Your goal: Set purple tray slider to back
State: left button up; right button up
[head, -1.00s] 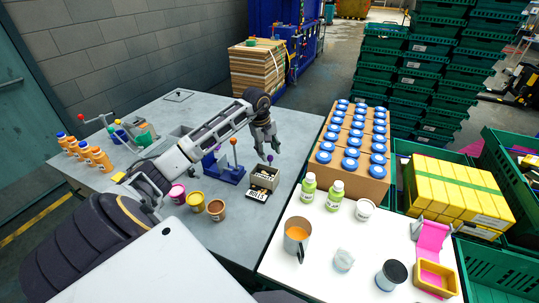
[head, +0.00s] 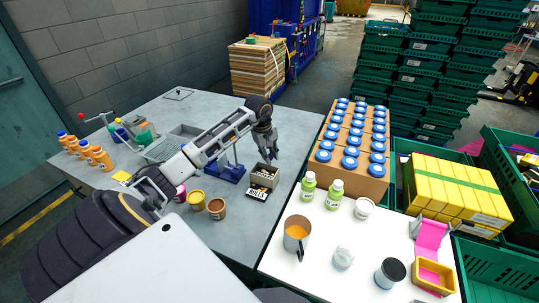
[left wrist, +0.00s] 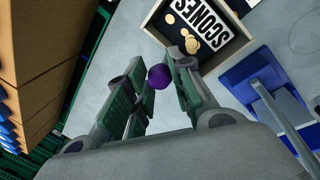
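My left gripper (head: 267,152) is over the small tray (head: 264,176) marked SCONES in the head view. In the left wrist view the purple knob (left wrist: 159,77) is between the two fingers of my left gripper (left wrist: 160,90), which are apart on either side of it. I cannot tell whether they touch it. In the head view the gripper mostly hides the knob. My right gripper is not in view.
A blue stand (head: 229,170) is just left of the tray. A cardboard box with blue-lidded jars (head: 344,160) stands to the right. Grey table is clear between tray and box.

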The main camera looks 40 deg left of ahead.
pick_arm(q)
grip_shut()
jog(key=shift+w, duration=0.1)
jog(key=w+a+b, duration=0.1)
jog(key=w+b, duration=0.2)
jog(key=w, duration=0.2)
jog(key=shift+w+a+b, duration=0.35)
jog(key=shift+w, duration=0.05)
dwell(0.8)
jog(key=shift+r, duration=0.1)
